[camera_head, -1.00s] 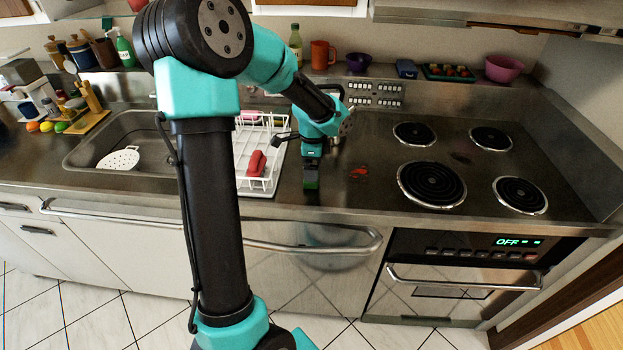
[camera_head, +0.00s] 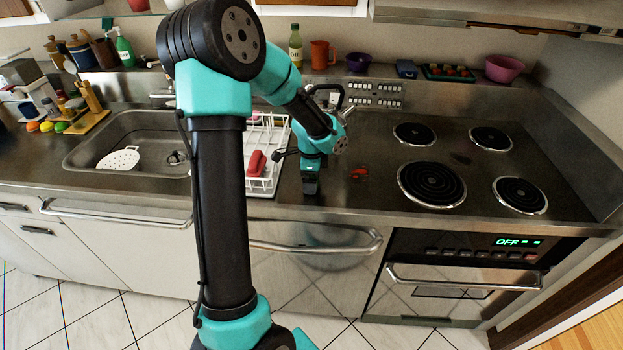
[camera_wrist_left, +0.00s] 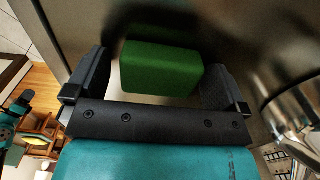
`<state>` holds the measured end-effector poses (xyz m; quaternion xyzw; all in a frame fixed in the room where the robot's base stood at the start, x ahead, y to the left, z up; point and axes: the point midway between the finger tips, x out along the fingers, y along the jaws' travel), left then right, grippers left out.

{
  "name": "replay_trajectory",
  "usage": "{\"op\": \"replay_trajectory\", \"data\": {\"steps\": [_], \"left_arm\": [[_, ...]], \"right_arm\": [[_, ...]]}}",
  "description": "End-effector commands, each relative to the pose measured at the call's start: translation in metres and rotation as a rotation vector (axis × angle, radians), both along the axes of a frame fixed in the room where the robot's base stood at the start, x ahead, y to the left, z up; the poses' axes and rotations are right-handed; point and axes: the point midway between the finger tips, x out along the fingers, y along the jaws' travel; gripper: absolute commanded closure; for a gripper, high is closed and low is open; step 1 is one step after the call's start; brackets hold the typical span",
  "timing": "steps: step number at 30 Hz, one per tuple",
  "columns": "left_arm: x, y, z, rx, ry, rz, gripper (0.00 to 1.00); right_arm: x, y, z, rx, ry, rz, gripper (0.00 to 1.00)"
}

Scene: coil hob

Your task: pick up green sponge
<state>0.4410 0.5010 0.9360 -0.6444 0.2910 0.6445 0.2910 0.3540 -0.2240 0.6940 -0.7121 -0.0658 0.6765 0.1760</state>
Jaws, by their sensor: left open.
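The green sponge (camera_wrist_left: 160,70) is a plain block in the left wrist view. It lies on the steel counter between the two black fingers of my left gripper (camera_wrist_left: 155,78). The jaws are open; a gap shows on the sponge's left side, and its right end is close to the other finger, contact unclear. In the head view my left gripper (camera_head: 310,186) points down at the counter strip between dish rack and hob. The sponge is hidden there behind the gripper. My right gripper is not in view.
A white dish rack (camera_head: 262,184) with a red item (camera_head: 256,163) stands just left of the gripper. The coil hob (camera_head: 462,160) is to the right. A small red item (camera_head: 359,173) lies on the counter nearby. The sink (camera_head: 125,145) is farther left.

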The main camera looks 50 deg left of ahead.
Motion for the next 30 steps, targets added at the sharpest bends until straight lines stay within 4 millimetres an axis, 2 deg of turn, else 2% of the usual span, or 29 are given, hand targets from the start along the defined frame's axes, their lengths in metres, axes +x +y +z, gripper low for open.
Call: {"op": "replay_trajectory", "data": {"steps": [5, 20, 30], "left_arm": [[0.0, 0.0, 0.0003, 0.0, 0.0, 0.0, 0.0], [0.0, 0.0, 0.0004, 0.0, 0.0, 0.0, 0.47], [0.0002, 0.0001, 0.0026, 0.001, -0.001, 0.0, 0.49]], "right_arm": [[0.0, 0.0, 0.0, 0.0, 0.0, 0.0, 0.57], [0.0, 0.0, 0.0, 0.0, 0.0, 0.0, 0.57], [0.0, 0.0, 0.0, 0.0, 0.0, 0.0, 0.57]]}}
